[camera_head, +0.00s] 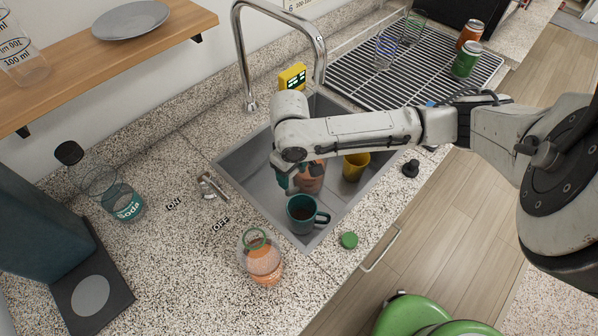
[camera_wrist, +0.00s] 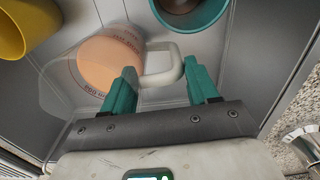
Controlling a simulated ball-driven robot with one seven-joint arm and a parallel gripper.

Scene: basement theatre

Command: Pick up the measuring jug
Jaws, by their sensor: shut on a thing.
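The measuring jug (camera_wrist: 108,58) is clear, with peach-orange inside, small printed lettering and a pale handle (camera_wrist: 162,66). It is in or just above the sink, tilted in the wrist view; in the head view the jug (camera_head: 311,180) is partly hidden by my arm. My gripper (camera_wrist: 163,88) has its teal fingers shut on the handle, one on each side. In the head view my gripper (camera_head: 290,180) is low over the sink. I cannot tell whether the jug touches the sink floor.
A teal mug (camera_head: 300,222) and a yellow mug (camera_head: 355,166) stand close by in the sink (camera_head: 262,190). The tap (camera_head: 322,62) rises behind. A marked clear vessel (camera_head: 18,55) is on the shelf.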

